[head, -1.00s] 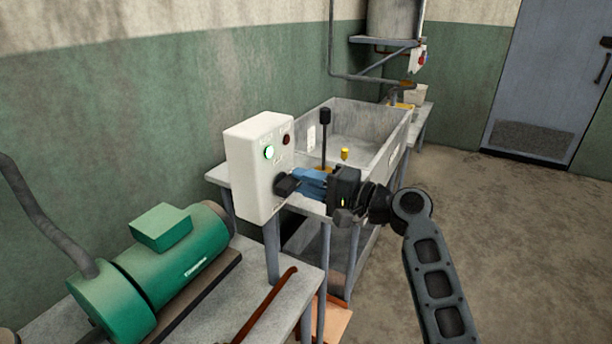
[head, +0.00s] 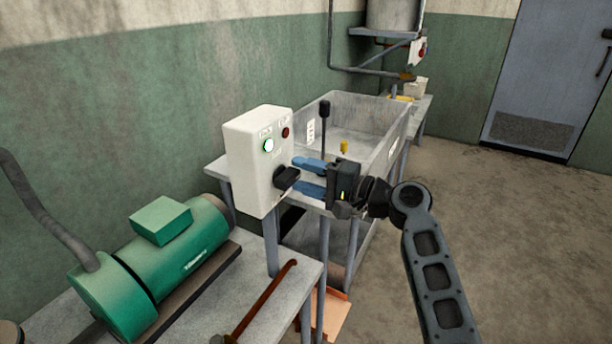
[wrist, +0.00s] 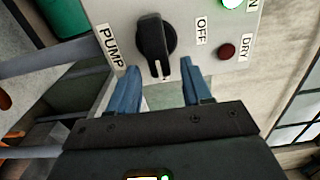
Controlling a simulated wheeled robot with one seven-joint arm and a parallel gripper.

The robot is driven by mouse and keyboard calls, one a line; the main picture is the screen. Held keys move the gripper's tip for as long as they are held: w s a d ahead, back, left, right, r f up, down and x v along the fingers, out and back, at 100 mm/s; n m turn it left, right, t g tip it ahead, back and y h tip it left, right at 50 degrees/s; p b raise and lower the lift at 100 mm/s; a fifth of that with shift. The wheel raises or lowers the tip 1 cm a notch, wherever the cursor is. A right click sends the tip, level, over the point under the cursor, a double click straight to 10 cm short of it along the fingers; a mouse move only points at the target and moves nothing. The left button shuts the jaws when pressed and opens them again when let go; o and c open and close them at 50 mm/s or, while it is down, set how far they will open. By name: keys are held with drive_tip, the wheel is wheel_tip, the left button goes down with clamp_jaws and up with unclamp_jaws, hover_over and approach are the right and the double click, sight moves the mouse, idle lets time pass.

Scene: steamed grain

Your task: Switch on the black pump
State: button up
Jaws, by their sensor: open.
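The white control box (head: 255,160) stands at the corner of a bench, with a black rotary switch (head: 286,178) low on its front. In the wrist view the switch (wrist: 155,45) sits between a PUMP label on the left and an OFF label on the right. Its green ON lamp (head: 268,145) is lit; its red DRY lamp (head: 286,132) looks dark. My gripper (head: 298,175) is open, its blue fingers apart just in front of the switch; whether they touch it is unclear. The pump motor (head: 165,255) left of the box is green; I see no black pump.
A grey metal trough (head: 385,135) stands behind the gripper, with a black-knobbed lever (head: 324,115) near it. The floor (head: 520,240) to the right is clear.

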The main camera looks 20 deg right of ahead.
drive_tip(key=b+v, duration=0.1)
drive_tip(key=v, duration=0.6)
drive_tip(key=shift+s+d+b, duration=0.2)
drive_tip(key=shift+s+b, duration=0.1)
drive_tip(key=shift+f, duration=0.1)
drive_tip(key=s+a+f+n+g+h, duration=0.1)
drive_tip(key=s+a+f+h, duration=0.2)
drive_tip(key=s+f+h, duration=1.15)
drive_tip(key=s+f+n+y, duration=0.3)
drive_tip(key=s+y, duration=0.1)
drive_tip(key=s, duration=1.4)
drive_tip(key=s+a+r+n+t, duration=0.1)
drive_tip(key=s+a+r+n, duration=0.3)
drive_tip(key=s+r+n, duration=0.3)
drive_tip(key=r+v, duration=0.1)
drive_tip(key=v, duration=0.5)
drive_tip(key=shift+w+r, duration=0.2)
drive_tip(key=shift+w, duration=0.05)
